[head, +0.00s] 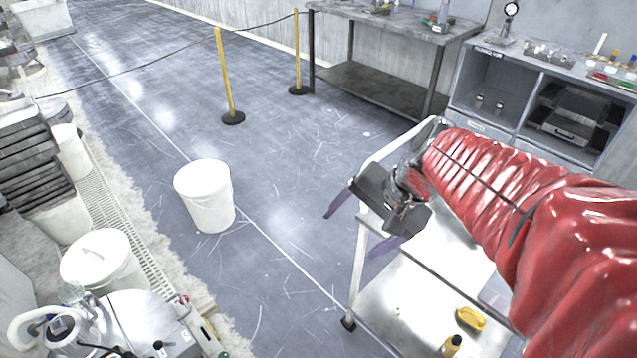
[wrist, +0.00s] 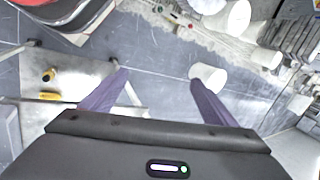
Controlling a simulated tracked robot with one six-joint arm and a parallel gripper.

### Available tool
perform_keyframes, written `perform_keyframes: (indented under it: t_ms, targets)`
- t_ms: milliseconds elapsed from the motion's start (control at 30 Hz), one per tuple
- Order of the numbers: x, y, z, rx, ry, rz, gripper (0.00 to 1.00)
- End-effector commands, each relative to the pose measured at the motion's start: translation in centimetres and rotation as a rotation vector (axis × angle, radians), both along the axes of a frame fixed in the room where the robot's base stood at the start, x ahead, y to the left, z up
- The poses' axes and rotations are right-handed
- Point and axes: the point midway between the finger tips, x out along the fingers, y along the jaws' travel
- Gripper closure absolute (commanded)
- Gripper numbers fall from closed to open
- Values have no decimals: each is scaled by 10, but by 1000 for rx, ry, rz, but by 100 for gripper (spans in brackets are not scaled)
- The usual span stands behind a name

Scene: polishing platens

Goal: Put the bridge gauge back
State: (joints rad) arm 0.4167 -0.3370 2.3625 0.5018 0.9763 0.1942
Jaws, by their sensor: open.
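My gripper (head: 362,227) hangs over the floor beside the left edge of a white cart. Its two purple fingers are spread wide with nothing between them; they also show open in the wrist view (wrist: 160,80). I cannot make out the bridge gauge for certain. A small round dial on a stand (head: 511,10) is on the grey cabinet (head: 485,56) at the upper right, far from my gripper; I cannot tell whether it is the gauge.
The white cart (head: 405,290) holds a yellow object (head: 470,319) and a yellow dark-capped bottle (head: 452,344). A white bucket (head: 207,196) stands on the floor left of my gripper. A grey workbench (head: 400,22) and rope posts (head: 228,80) are farther back.

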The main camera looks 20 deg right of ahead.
Motion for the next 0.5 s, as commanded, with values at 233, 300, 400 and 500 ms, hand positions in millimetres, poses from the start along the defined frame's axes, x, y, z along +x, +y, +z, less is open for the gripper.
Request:
perform_keyframes:
  t_ms: [233, 300, 400, 500]
  targets:
    - [-32, 28, 17, -259, -95, 319, 19]
    - [-39, 33, 22, -332, -127, 405, 19]
    - [-49, 38, 29, -435, -174, 522, 19]
    - [-58, 41, 35, -526, -218, 623, 19]
